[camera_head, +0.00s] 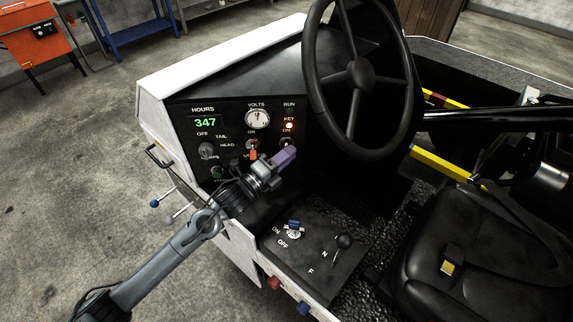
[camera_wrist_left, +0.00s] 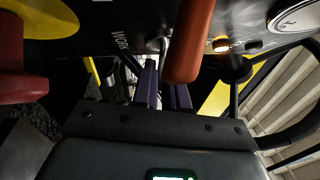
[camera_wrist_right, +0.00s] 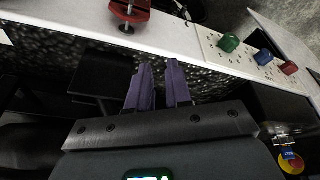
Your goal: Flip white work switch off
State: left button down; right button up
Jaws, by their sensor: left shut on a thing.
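The dark dash panel (camera_head: 235,115) carries dials, labels and switches. My left gripper (camera_head: 284,157) reaches its lower right part, below the key light. In the left wrist view, my left gripper's purple fingers (camera_wrist_left: 166,88) are close together beside the WORK label. An orange handle (camera_wrist_left: 190,42) hangs in front and partly covers them; orange also shows in the head view (camera_head: 253,154). The fingers are shut on what seems to be the white work switch, which is mostly hidden. My right gripper (camera_wrist_right: 160,78) has its fingers apart, with nothing visible between them.
The steering wheel (camera_head: 358,75) stands close right of the panel. A lower console (camera_head: 315,262) has a blue-topped switch and a black lever. A seat (camera_head: 475,240) is at right. Green (camera_wrist_right: 229,42), blue and red knobs lie on a ledge ahead of my right gripper.

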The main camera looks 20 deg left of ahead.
pick_arm(q)
jog(key=shift+f+m+h+b, duration=0.3)
jog(key=shift+f+m+b, duration=0.1)
jog(key=shift+b, duration=0.3)
jog(key=shift+w+r+m+t+b, duration=0.1)
jog(key=shift+m+t+b, duration=0.2)
jog(key=shift+t+b, duration=0.1)
pick_arm(e)
notch_tip(320, 180, down, 3)
jog(key=shift+f, duration=0.1)
jog(key=shift+a, duration=0.1)
pick_arm(q)
jog(key=c, duration=1.2)
grip_release()
jog(key=shift+c, duration=0.2)
jog(key=shift+a, duration=0.1)
jog(key=v, duration=1)
jog(key=shift+s+a, duration=0.2)
jog(key=shift+s, duration=0.15)
pick_arm(e)
jog(key=shift+r, duration=0.2)
